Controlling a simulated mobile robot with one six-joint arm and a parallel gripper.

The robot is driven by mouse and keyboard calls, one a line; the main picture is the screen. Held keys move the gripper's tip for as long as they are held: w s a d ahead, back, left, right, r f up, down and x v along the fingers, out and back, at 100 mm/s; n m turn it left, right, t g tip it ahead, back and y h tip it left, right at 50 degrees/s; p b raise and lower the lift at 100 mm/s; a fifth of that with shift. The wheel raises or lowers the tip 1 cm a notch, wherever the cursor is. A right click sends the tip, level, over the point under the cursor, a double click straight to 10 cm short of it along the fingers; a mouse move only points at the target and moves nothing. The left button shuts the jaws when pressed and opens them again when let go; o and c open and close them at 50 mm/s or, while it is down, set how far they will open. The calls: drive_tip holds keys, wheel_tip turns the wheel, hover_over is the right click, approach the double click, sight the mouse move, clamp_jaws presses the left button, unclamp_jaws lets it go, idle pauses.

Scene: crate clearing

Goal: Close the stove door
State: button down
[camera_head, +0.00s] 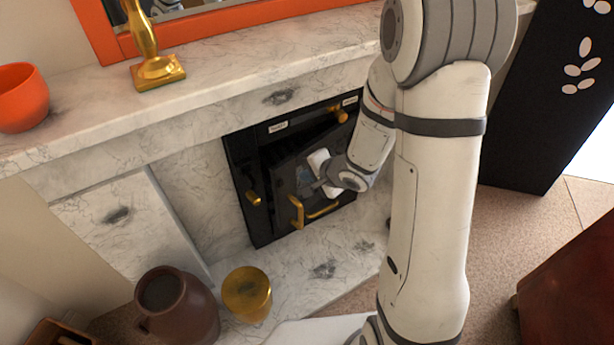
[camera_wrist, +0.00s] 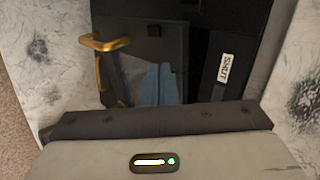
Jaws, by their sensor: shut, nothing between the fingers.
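The black stove (camera_head: 243,185) is set in the marble fireplace, with brass fittings. Its door (camera_head: 283,178) has a glass pane and a brass handle (camera_head: 297,212). The door looks partly open, with a dark gap beside it; how far is hard to tell. In the wrist view the handle (camera_wrist: 103,43) is at upper left, the dark door panel (camera_wrist: 150,42) in the middle, and a "SHUT" label (camera_wrist: 228,67) at right. My gripper (camera_head: 314,186) is in front of the door; its bluish fingers (camera_wrist: 160,72) are together and empty. Whether they touch the door cannot be told.
A brown jug (camera_head: 178,305) and a brass pot (camera_head: 247,293) stand at the hearth, below the stove. A brass candlestick (camera_head: 157,70) and an orange bowl (camera_head: 22,98) stand on the marble mantel (camera_head: 225,88). A black panel (camera_head: 540,90) is at right. My arm hides the stove's right side.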

sight(282, 169)
drive_tip(key=w+a+f, duration=0.1)
drive_tip(key=w+a+f+b, duration=0.1)
drive_tip(key=w, duration=0.1)
drive_tip(key=w+a+f+b, duration=0.1)
drive_tip(key=w+a, duration=0.1)
drive_tip(key=shift+f, duration=0.25)
drive_tip(key=shift+w+a, duration=0.4)
drive_tip(key=shift+w, duration=0.05)
drive_tip(key=shift+r, duration=0.1)
